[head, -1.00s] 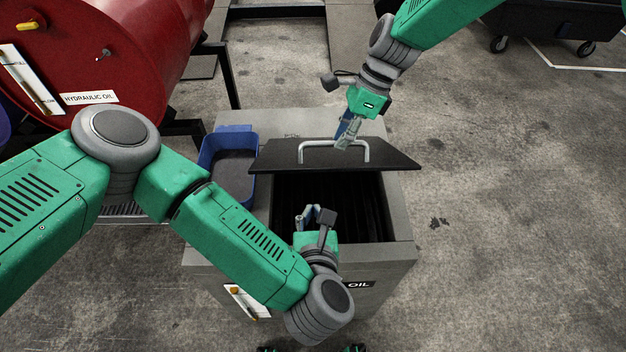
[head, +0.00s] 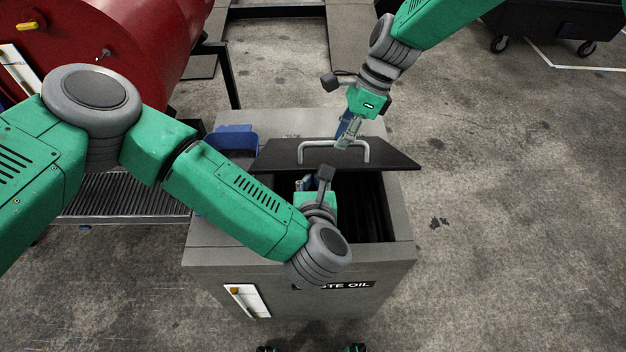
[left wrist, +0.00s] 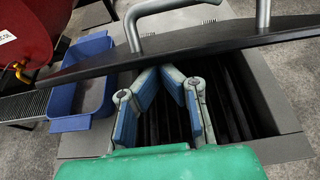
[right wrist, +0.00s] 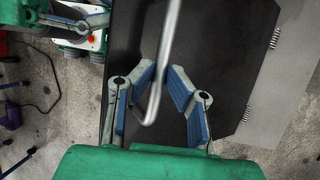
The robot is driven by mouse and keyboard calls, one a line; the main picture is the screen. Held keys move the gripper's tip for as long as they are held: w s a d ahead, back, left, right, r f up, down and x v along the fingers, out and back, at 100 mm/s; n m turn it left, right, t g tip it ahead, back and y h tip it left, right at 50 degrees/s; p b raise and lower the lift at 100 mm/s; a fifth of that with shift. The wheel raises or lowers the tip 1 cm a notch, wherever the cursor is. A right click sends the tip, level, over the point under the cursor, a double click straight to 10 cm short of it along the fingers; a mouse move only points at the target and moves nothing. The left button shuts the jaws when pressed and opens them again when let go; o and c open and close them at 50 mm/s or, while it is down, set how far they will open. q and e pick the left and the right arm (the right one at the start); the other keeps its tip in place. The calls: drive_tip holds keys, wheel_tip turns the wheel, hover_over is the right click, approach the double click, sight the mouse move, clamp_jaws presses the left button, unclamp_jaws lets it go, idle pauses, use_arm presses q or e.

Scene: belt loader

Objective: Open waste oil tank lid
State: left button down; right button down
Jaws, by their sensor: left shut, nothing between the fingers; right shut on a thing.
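The waste oil tank (head: 230,258) is a grey box with an open top and dark slats inside. Its black lid (head: 395,160) is raised and tilted over the far part of the opening. A metal bar handle (head: 303,150) stands on the lid. My right gripper (head: 345,142) is shut on the handle, which also shows between its fingers in the right wrist view (right wrist: 165,70). My left gripper (head: 305,183) is shut and empty over the opening, close to the lid's near edge. In the left wrist view its fingertips (left wrist: 168,72) are near the lid's underside; contact is unclear.
A blue bin (left wrist: 85,85) sits on the tank's left side. A dark wheeled container (head: 560,25) stands at the back right. The floor to the right is clear.

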use_arm(q)
drive_tip(key=shift+w+r+g, duration=0.3)
drive_tip(key=shift+w+r, duration=0.25)
drive_tip(key=shift+r, duration=0.3)
use_arm(e)
drive_tip(key=shift+w+d+f, duration=0.1)
drive_tip(key=shift+w, duration=0.05)
use_arm(q)
drive_tip(key=shift+w+r, duration=0.1)
use_arm(e)
drive_tip(key=shift+f, duration=0.15)
use_arm(q)
drive_tip(key=shift+w, duration=0.15)
use_arm(e)
drive_tip(key=c, duration=1.6)
unclamp_jaws()
drive_tip(key=shift+f, duration=0.1)
use_arm(q)
drive_tip(key=shift+w+f, duration=0.15)
drive_tip(key=shift+f, duration=0.05)
use_arm(e)
drive_tip(key=shift+w, duration=0.2)
drive_tip(key=shift+s, duration=0.1)
